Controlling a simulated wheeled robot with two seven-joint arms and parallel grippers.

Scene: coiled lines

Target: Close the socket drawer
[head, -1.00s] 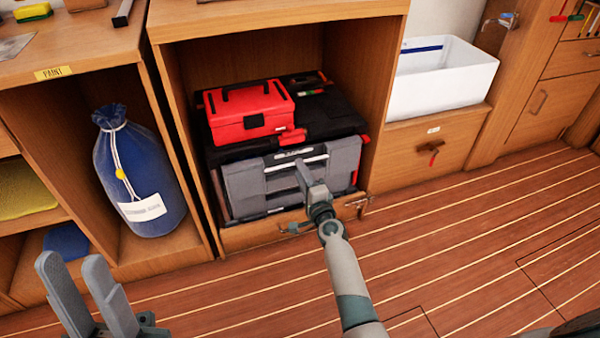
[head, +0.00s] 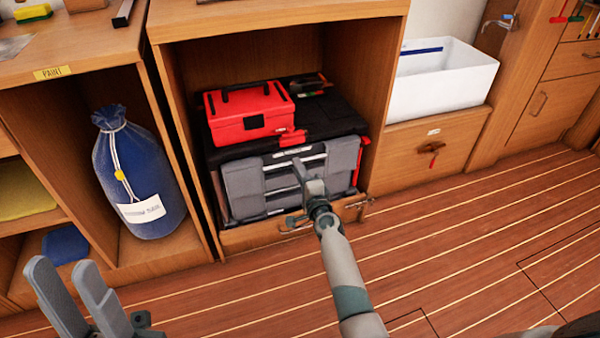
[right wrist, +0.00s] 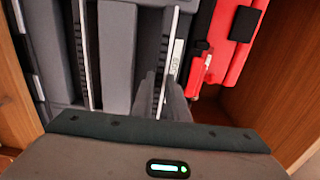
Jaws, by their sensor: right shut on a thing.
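A grey toolbox with stacked drawers (head: 240,190) stands in the middle cabinet bay. Its top drawer (head: 345,155) has a pale handle strip and a small label too small to read; I take this as the socket drawer. Its front looks nearly level with the drawer fronts below. My right gripper (head: 304,168) is shut on the strip of this top drawer. The right wrist view shows the fingers (right wrist: 167,85) at the strip (right wrist: 168,45), beside the label. My left gripper (head: 62,265) is open and empty at the lower left, away from the toolbox.
A red toolbox (head: 247,110) sits on the black lid. Cabinet walls stand close on both sides. A blue bag (head: 140,180) stands in the left bay, and a white bin (head: 440,80) at right. The floor (head: 480,220) is clear.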

